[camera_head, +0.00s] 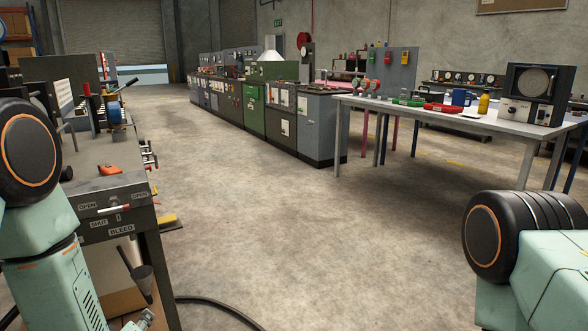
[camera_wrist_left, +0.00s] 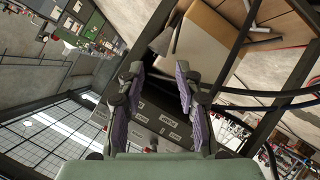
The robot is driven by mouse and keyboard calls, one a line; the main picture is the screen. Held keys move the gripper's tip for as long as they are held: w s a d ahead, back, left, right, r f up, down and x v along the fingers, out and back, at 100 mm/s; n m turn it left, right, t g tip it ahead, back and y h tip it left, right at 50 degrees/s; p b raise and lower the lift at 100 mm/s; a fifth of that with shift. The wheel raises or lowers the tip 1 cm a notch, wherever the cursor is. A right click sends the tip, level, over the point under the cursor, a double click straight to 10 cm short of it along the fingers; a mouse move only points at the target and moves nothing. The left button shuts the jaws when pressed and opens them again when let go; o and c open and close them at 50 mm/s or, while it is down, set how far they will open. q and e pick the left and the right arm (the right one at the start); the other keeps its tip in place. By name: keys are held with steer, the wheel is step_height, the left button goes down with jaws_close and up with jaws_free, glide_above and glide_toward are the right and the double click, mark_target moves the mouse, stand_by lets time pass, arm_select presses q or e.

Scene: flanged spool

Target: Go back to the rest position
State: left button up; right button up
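My left gripper (camera_wrist_left: 159,78) shows in the left wrist view with its two purple-padded fingers spread apart and nothing between them. The dark bench front with white labels lies behind the fingers. In the head view my left arm comes in at the left, beside the workbench (camera_head: 95,180); only a small part of what may be its gripper shows at the bottom edge. A blue spool-like object (camera_head: 114,115) stands on the workbench, apart from my arm. My right arm shows at the lower right; its gripper is out of view.
An orange tool (camera_head: 110,170) lies on the workbench. A funnel-like tool (camera_head: 142,278) hangs below its labelled front edge. A black hose (camera_head: 225,310) lies on the floor. A white table (camera_head: 455,118) with instruments stands at the right. The middle floor is clear.

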arm_select(q)
steer(key=s+d+f+m+g+h, duration=0.1)
steer(key=s+d+f+m+g, duration=0.15)
steer(key=s, duration=0.25)
steer(key=s+d+f+m+g+h+p, duration=0.1)
steer(key=s+f+m+g, duration=0.1)
steer(key=s+f, duration=0.2)
steer(key=s+d+f+m+g+h, duration=0.1)
steer(key=s+d+f+m+g, duration=0.15)
steer(key=s, duration=0.25)
steer(key=s+d+f+m+g+p, duration=0.1)
steer(key=s+m+g, duration=0.1)
steer(key=s, duration=0.7)
steer(key=s+d+f+m+g+h+p, duration=0.1)
steer(key=s+m+g, duration=0.1)
steer(key=s, duration=0.7)
steer(key=shift+s+d+f+g+p, duration=0.3)
steer(key=shift+s+d+f+g, duration=0.05)
steer(key=shift+f+g, duration=0.05)
steer(key=shift+s+a, duration=0.1)
